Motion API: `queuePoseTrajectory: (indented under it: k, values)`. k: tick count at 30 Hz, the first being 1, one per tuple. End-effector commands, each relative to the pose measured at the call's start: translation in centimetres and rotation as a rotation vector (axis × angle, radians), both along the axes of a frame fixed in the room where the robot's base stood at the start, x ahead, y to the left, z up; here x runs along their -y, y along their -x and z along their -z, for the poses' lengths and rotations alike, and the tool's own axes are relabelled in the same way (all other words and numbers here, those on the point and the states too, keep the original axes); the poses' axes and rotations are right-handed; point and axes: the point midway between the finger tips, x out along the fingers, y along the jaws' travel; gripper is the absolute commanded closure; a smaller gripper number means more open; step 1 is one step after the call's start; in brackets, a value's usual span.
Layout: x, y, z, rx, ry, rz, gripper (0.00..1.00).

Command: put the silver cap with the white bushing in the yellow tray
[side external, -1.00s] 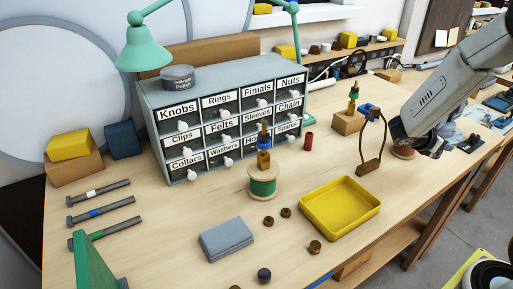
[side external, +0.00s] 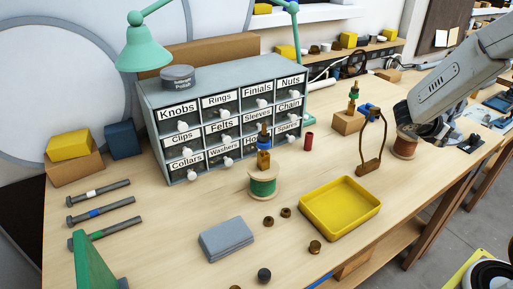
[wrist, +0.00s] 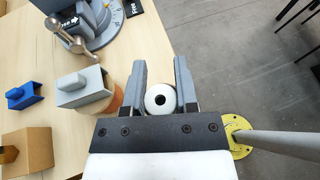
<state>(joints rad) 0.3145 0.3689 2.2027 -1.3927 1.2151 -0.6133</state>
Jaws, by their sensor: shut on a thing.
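My gripper shows in the wrist view (wrist: 160,72), with its two fingers on either side of a round piece with a white ring face and a dark central hole, the silver cap with the white bushing (wrist: 160,99). The fingers are closed on it; its silver sides are mostly hidden. In the side view my gripper is at the right, by the reddish-brown spool, and the cap cannot be made out there. The yellow tray (side external: 338,207) lies empty near the table's front edge, to the left of and nearer the camera than my gripper.
A brown wire stand (side external: 369,164) and the reddish-brown spool (side external: 405,145) stand between tray and gripper. A green spool (side external: 262,186) with a post is left of the tray. Small brown rings (side external: 286,212) lie beside it. A labelled drawer cabinet (side external: 160,100) stands behind.

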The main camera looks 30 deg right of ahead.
Motion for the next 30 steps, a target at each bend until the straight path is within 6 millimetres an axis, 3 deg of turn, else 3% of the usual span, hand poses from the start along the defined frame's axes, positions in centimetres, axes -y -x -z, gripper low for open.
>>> queuePoseTrajectory:
  k: [3,17,30]
  values:
    - [0.0,0.0,-1.3,0.004,0.002,0.0,1.0]
    - [-2.5,3.2,1.3,-0.002,0.002,0.288,1.0]
    - [-8.1,6.7,4.2,-0.002,0.002,0.778,1.0]
